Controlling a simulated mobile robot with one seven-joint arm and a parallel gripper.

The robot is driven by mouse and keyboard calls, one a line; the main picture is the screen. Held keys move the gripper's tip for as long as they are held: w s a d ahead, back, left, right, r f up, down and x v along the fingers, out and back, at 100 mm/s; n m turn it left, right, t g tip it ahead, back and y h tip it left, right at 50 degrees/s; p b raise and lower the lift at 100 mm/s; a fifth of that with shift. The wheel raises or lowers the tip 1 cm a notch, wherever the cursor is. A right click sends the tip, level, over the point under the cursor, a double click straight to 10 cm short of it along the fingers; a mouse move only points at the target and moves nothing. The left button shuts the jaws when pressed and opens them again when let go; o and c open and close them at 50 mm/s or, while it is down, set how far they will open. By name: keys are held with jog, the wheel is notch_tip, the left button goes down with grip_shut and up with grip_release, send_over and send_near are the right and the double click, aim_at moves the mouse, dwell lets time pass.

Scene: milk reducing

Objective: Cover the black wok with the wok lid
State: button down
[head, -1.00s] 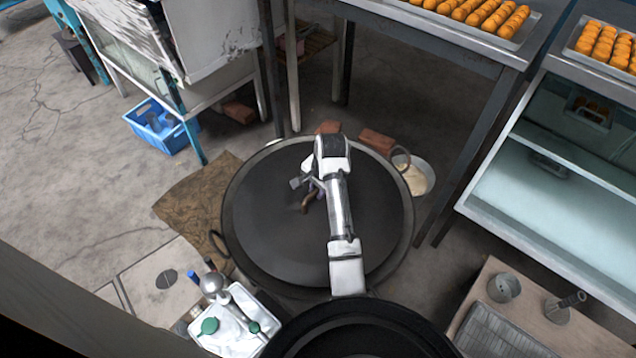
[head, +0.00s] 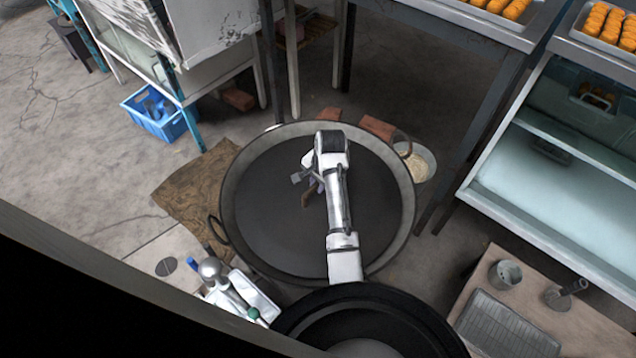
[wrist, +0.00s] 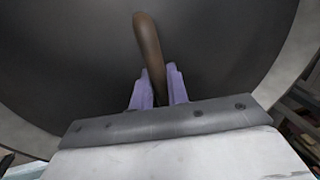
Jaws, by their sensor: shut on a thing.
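The black wok (head: 228,190) is a wide round pan with a grey rim and loop handles, standing on the floor in the middle of the head view. The wok lid (head: 270,205) is a dark, flat disc with a brown handle. It lies within the wok's rim, with a band of the rim showing around it. In the wrist view the lid (wrist: 90,65) fills most of the picture. My gripper (head: 312,187) is above the lid; its purple fingers are shut on the brown handle (wrist: 150,50). Whether the lid rests on the wok cannot be told.
A white tray with bottles and a ladle (head: 240,292) stands at the near left. A table with fried food (head: 510,10) and a glass case (head: 560,180) stand at the right. A pale bowl (head: 418,163) and bricks (head: 378,127) lie behind the wok. A blue crate (head: 160,118) is at left.

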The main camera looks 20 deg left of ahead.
jog(key=shift+f, duration=0.1)
jog(key=c, duration=1.3)
grip_release()
jog(key=shift+f, duration=0.1)
notch_tip(320, 180, up, 14)
jog(key=d+p, duration=0.2)
jog(key=shift+s+d+f, duration=0.2)
jog(key=shift+s+d, duration=0.05)
jog(key=shift+s, duration=0.1)
